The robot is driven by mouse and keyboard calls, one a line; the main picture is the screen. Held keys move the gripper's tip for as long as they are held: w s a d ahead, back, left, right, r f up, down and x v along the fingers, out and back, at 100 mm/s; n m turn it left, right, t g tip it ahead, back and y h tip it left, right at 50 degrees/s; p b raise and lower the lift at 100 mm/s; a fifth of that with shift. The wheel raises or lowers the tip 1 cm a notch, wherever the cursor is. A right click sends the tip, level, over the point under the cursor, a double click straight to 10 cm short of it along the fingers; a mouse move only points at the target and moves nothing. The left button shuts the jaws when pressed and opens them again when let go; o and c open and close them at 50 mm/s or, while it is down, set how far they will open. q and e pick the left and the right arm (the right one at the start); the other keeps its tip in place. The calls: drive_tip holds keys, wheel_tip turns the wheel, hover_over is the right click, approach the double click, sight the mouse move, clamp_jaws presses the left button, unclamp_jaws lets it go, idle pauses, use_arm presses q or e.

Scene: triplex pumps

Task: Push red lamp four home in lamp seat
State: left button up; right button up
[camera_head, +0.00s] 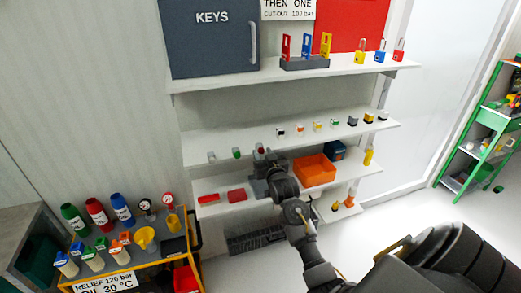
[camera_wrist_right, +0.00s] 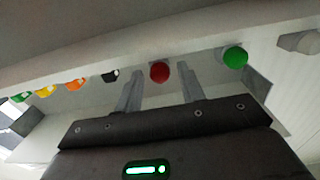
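The red lamp (camera_wrist_right: 159,71) shows in the right wrist view as a round red cap on the shelf front. My right gripper (camera_wrist_right: 160,76) is open, one finger on each side of the lamp. A gap shows between the cap and both fingers. In the head view my right gripper (camera_head: 262,160) is at the middle shelf, and the red cap (camera_head: 260,149) shows just at its fingertips. The lamp seat is hidden, so I cannot tell how deep the lamp sits. My left gripper is not in view.
In the wrist view a green lamp (camera_wrist_right: 235,57) is right of the red one, and a black-and-white piece (camera_wrist_right: 110,75) is left of it. An orange bin (camera_head: 314,170) stands on the shelf below. A cart (camera_head: 140,262) with bottles is at lower left.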

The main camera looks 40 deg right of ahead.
clamp_jaws()
drive_tip(key=shift+s, duration=0.15)
drive_tip(key=shift+p+v, duration=0.7)
drive_tip(key=shift+v, duration=0.2)
drive_tip(key=shift+p+v, duration=0.8)
drive_tip(key=shift+v, duration=0.7)
drive_tip(key=shift+a, duration=0.1)
